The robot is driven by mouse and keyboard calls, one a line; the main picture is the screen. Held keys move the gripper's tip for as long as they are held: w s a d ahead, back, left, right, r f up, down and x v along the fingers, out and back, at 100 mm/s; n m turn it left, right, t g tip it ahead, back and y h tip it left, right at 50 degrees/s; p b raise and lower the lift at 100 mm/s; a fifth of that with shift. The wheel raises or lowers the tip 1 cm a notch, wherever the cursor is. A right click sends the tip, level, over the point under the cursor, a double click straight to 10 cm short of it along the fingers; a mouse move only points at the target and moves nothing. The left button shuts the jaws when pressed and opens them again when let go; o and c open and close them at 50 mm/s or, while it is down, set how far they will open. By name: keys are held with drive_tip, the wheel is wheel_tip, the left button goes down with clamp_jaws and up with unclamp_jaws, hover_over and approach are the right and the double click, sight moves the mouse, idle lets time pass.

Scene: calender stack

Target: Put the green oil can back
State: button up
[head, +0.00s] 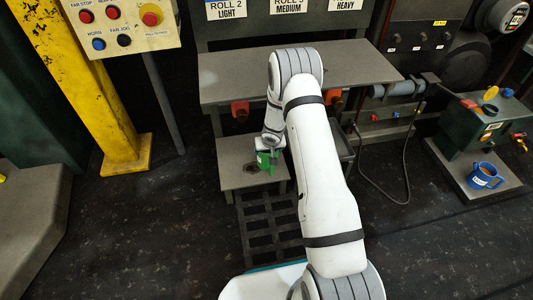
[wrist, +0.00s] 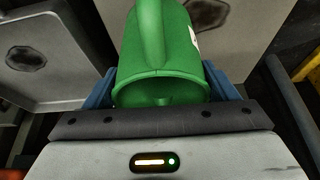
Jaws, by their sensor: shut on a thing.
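The green oil can (head: 265,161) is in my gripper (head: 269,150), over the small grey stand (head: 232,178) below the wide shelf. In the wrist view the can (wrist: 160,50) fills the space between the two blue fingers of my gripper (wrist: 162,90), with a pale label at its right side. The stand's top has a dark round stain, partly hidden by the can in the head view. I cannot tell whether the can touches the stand. A blue can (head: 484,175) with a white label stands at the far right.
The wide grey shelf (head: 225,78) with orange-red parts beneath overhangs the stand. A grey tray (wrist: 60,90) with a dark stain lies at the left in the wrist view. A green box (head: 485,132) and a cable (head: 385,185) are at the right. A yellow post stands left.

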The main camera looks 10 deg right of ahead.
drive_tip(key=shift+d+f+b, duration=0.25)
drive_tip(key=shift+f+b, duration=0.65)
drive_tip(key=shift+f, duration=0.35)
drive_tip(key=shift+f, duration=0.15)
drive_tip(key=o, duration=1.4)
drive_tip(key=shift+c, duration=0.2)
